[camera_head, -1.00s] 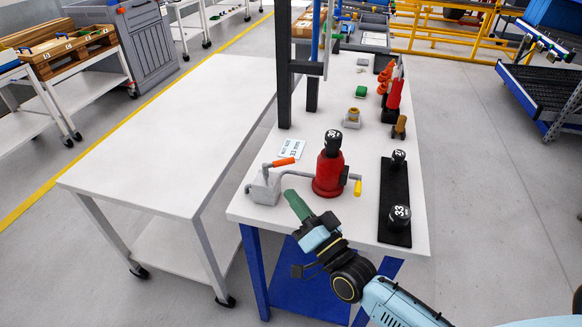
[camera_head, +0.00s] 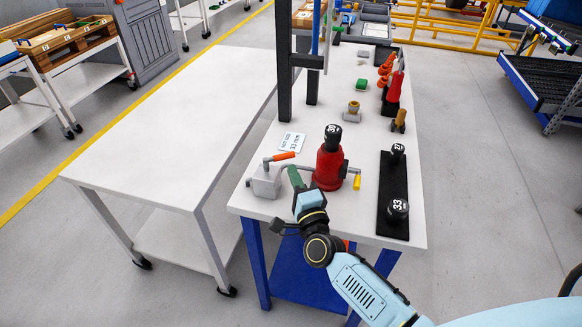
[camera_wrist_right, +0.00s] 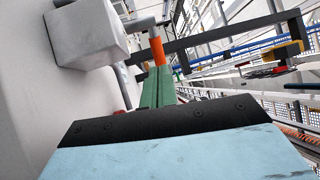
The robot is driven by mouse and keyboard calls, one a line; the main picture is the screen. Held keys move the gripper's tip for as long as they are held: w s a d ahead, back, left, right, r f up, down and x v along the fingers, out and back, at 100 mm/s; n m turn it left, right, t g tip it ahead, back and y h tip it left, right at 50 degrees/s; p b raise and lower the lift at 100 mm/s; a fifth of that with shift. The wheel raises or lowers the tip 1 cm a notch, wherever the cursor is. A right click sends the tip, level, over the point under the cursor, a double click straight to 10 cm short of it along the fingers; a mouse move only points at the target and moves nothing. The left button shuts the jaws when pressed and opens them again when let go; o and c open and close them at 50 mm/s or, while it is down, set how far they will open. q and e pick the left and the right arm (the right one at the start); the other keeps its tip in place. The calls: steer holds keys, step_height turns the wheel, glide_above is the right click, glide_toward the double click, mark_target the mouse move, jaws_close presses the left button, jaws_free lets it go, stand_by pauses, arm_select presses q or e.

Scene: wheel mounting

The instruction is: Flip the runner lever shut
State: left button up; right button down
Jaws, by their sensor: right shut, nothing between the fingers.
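The lever is a grey arm with an orange grip (camera_head: 284,156) on a grey block (camera_head: 264,181) at the near left of the workbench. In the right wrist view the orange grip (camera_wrist_right: 156,50) shows just beyond my green fingers, beside the grey block (camera_wrist_right: 86,32). My right gripper (camera_head: 295,177) is shut and empty, with its green fingers close to the block's right side, below the orange grip. I cannot tell whether it touches the lever. My left gripper is not in view.
A red tool (camera_head: 328,168) with a black top and yellow handle stands close right of my gripper. A black holder (camera_head: 394,179) with black-capped pieces lies further right. A dark post (camera_head: 285,90) rises behind. A white table (camera_head: 150,130) stands left.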

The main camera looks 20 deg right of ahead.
steer(key=shift+x, duration=1.25)
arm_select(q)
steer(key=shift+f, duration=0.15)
